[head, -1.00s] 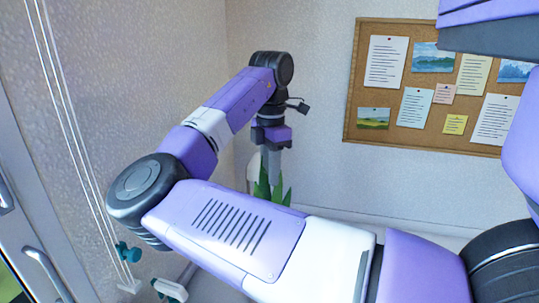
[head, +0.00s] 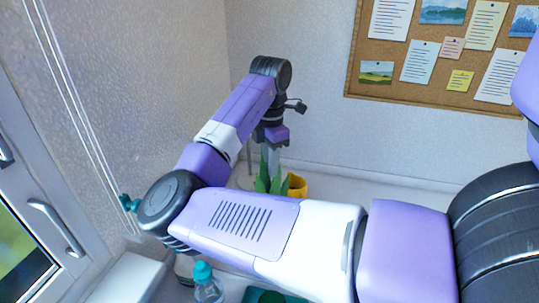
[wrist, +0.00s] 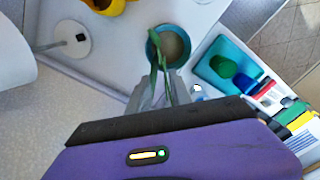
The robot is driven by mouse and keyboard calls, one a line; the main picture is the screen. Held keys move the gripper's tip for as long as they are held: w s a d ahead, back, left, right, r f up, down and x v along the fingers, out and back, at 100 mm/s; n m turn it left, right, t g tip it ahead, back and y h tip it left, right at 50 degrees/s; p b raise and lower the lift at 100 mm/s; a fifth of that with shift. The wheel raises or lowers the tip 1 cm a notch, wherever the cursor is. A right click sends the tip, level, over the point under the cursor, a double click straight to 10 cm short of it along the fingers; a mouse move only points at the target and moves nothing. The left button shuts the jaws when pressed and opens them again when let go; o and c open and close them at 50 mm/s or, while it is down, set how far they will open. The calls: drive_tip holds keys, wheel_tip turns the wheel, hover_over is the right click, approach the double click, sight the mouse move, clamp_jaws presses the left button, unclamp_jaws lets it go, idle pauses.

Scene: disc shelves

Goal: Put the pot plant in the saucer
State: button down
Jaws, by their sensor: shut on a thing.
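The pot plant shows as upright green leaves (head: 262,184) at the back of the white surface in the head view. My gripper (head: 271,162) points down with its grey fingers among the leaves. In the wrist view the leaves (wrist: 154,62) run between my gripper's fingers (wrist: 160,92), which are shut on the plant. A round teal-rimmed thing with a beige middle (wrist: 171,45) lies beyond the fingertips, partly behind the leaves. I cannot tell whether it is the plant's pot or the saucer. In the head view my arm hides what is below the leaves.
A yellow container (head: 298,187) stands just right of the leaves. A teal tray (wrist: 206,66) holds green and blue things, with several coloured items (wrist: 292,115) beside it. A white disc (wrist: 66,38) lies at left. A teal-capped bottle (head: 206,287) stands near my arm.

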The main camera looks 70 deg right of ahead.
idle(0.3)
drive_tip(key=c, duration=1.2)
unclamp_jaws()
drive_tip(key=shift+f, duration=0.15)
drive_tip(key=shift+o, duration=0.2)
wheel_tip(320, 180, up, 12)
drive_tip(key=shift+d+r, duration=0.1)
drive_tip(key=shift+r, duration=0.05)
